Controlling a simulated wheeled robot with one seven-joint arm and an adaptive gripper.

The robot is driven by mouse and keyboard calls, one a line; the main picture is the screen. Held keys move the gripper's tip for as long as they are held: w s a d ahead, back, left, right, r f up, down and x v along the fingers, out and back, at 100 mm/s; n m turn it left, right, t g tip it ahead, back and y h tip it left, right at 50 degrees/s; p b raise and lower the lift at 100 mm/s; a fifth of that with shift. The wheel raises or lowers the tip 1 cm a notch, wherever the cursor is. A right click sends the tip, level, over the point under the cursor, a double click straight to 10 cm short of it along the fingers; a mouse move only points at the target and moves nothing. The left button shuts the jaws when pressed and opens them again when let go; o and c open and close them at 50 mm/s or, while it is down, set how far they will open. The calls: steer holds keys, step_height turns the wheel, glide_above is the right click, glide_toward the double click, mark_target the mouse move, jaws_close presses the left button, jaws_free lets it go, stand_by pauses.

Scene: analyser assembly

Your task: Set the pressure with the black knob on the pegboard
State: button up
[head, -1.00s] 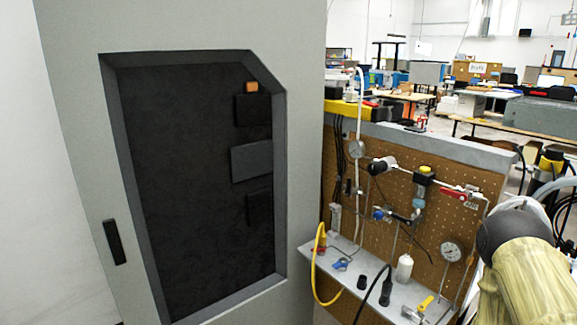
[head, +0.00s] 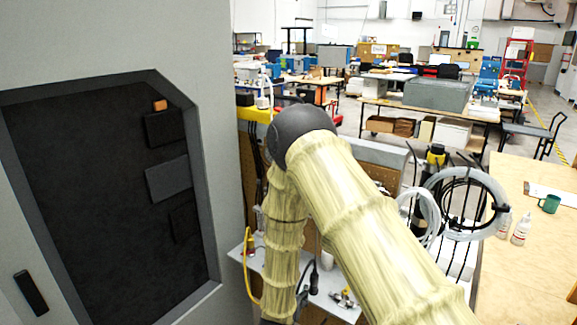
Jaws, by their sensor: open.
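The brown pegboard (head: 384,176) stands right of the grey cabinet, mostly covered by my arm in the head view. Only strips of it show on both sides of the arm. The black knob is hidden behind my arm. My gripper is not in view; my forearm runs down past the bottom edge of the picture, in front of the shelf (head: 330,281) below the board.
The grey cabinet (head: 215,110) with its dark door panel fills the left side. A yellow hose (head: 247,265) hangs at the shelf's left end. Coiled tubes (head: 465,205) stand right of my arm. A wooden table (head: 520,210) with bottles and a green mug (head: 549,203) is at the right.

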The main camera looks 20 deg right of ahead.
steer(key=w+a+r+m+h+p, duration=0.1)
steer(key=w+r+m+h+p, duration=0.2)
steer(key=r, duration=0.8)
steer(key=w+a+r+m+h+p, duration=0.1)
steer(key=w+r+m+h, duration=0.1)
steer(key=w+r, duration=0.65)
steer(key=w+a+r+m+h+p, duration=0.2)
steer(key=r+m+h, duration=0.1)
steer(key=r, duration=1)
steer(key=shift+s+r+p+x, duration=0.1)
steer(key=shift+p+x, duration=1.15)
steer(key=shift+x, duration=1.45)
steer(key=shift+s+r+p+x, duration=0.1)
steer(key=shift+p+x, duration=1.15)
steer(key=shift+x, duration=1.45)
steer(key=shift+d, duration=0.2)
steer(key=c, duration=1)
